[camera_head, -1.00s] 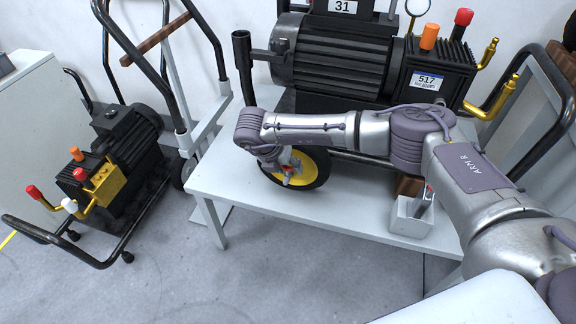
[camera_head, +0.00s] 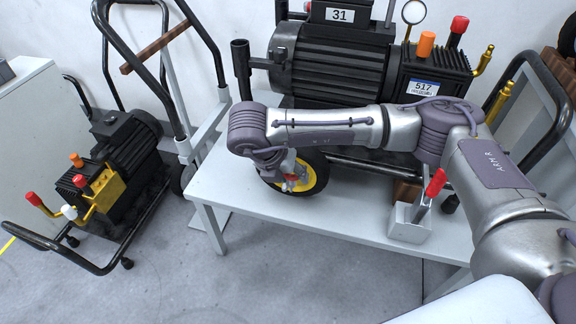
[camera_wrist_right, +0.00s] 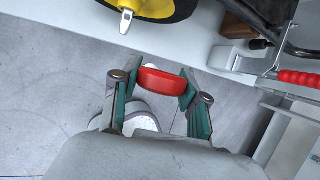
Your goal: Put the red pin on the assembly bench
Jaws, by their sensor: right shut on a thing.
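The red pin (camera_wrist_right: 161,83) shows in the right wrist view as a red rounded piece between the two fingers of my right gripper (camera_wrist_right: 158,87). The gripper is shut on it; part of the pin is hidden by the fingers. My left gripper is out of view.
A small box (camera_head: 407,229) with a red-handled tool (camera_head: 436,183) sits at the bench's right. Another cart pump (camera_head: 125,150) stands on the floor at left.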

